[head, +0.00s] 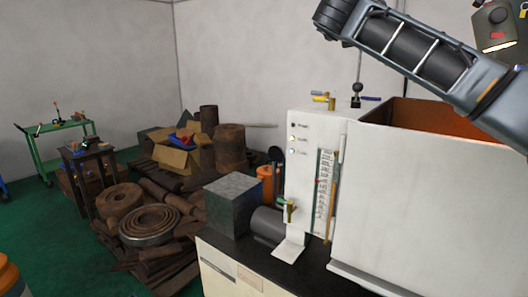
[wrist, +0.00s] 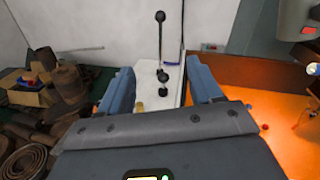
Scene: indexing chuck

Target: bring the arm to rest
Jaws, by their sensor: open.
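My gripper (wrist: 157,90) shows in the wrist view with its two blue-grey fingers spread apart and nothing between them. Beyond the fingers is the white machine, with a black-knobbed lever (wrist: 160,35) standing up from its top. In the head view my arm reaches in from the upper right, above the white machine (head: 420,200). The gripper's fingertips are not visible in the head view. The machine's lever (head: 357,90) and a brass-coloured fitting (head: 322,98) stand on its top.
The machine's open orange-lined bay (head: 440,118) lies below my arm. A grey metal block (head: 234,203) and a dark cylinder (head: 268,226) sit left of the machine. Rusty scrap (head: 150,225) covers the floor farther left. A green cart (head: 60,140) stands near the wall.

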